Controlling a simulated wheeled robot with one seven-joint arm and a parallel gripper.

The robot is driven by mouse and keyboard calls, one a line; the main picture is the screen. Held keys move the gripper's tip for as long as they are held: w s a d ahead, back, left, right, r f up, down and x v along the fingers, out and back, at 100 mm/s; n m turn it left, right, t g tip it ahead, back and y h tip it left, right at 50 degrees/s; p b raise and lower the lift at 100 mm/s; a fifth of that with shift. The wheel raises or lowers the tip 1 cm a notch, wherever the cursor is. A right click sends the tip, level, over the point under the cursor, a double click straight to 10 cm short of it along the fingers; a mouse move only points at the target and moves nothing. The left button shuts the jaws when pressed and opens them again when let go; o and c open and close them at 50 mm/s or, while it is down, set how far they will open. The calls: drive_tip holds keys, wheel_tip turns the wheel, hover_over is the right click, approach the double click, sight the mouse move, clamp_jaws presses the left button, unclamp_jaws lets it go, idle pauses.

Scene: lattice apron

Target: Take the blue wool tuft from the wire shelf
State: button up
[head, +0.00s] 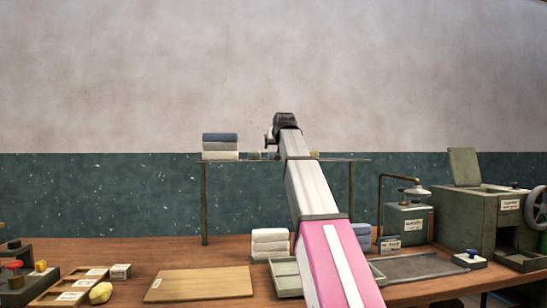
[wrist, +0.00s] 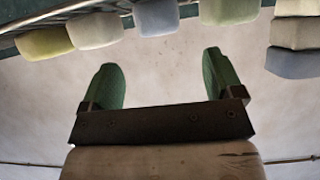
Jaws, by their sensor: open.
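The blue wool tuft (wrist: 157,17) is a small grey-blue block at the top middle of the wrist view, at the wire shelf (wrist: 62,12). A green tuft (wrist: 229,11) sits on its right, a whitish tuft (wrist: 95,31) and a yellow-green tuft (wrist: 46,43) on its left. My gripper (wrist: 159,60) is open and empty, its green fingers apart, with the blue tuft beyond the gap and not between them. In the head view, my arm rises in front of the shelf (head: 335,160) and hides part of its row.
A folded cloth stack (head: 220,146) stands on the shelf's left end; it also shows in the wrist view (wrist: 294,62). The wall above is bare.

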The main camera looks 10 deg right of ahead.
sight(275, 151)
drive_tip(key=x, duration=0.9)
drive_tip(key=shift+w+d+f, duration=0.1)
drive_tip(key=shift+w+f, duration=0.05)
drive_tip(key=shift+w, duration=0.05)
drive_tip(key=c, duration=0.9)
